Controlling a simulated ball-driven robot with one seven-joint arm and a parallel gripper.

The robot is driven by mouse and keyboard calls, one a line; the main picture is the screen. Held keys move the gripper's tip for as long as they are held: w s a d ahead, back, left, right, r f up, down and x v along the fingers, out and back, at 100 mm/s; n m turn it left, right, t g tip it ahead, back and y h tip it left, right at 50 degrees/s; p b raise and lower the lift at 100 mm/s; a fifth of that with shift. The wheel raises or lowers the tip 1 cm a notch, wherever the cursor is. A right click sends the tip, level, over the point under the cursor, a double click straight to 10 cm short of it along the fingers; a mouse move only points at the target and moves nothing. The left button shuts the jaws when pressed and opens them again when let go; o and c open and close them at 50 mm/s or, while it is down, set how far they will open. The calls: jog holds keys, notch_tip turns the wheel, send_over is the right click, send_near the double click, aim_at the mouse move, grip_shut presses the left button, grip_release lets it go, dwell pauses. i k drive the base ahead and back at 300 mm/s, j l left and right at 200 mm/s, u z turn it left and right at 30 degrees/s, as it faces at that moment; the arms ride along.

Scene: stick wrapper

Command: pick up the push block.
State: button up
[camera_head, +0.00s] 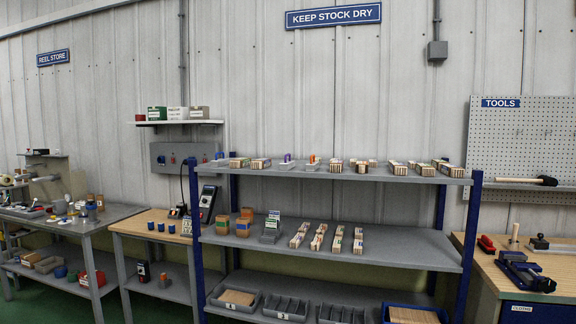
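I cannot tell for certain which thing is the push block. On the right bench, a low dark piece with a small knob on top (540,242) lies beside an upright wooden piece (514,236). On the top shelf, a small grey piece with a purple upright part (287,163) and a similar one with an orange upright part (312,163) stand among bundles of sticks. All are small and their details are unclear. My gripper is not in view.
A grey shelf unit with blue posts (400,251) stands in the middle, holding stick bundles (338,240) and bins (286,307). The right bench (485,270) carries a blue vise (525,272) and a red tool (486,244). Benches with boxes and tools stand left.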

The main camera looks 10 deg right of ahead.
aim_at(286, 164)
jog(key=i+j, duration=0.15)
jog(key=i, duration=0.35)
jog(key=i+j+z, duration=0.1)
jog(key=i, duration=0.4)
jog(key=i+j, duration=0.2)
jog(key=i, duration=0.35)
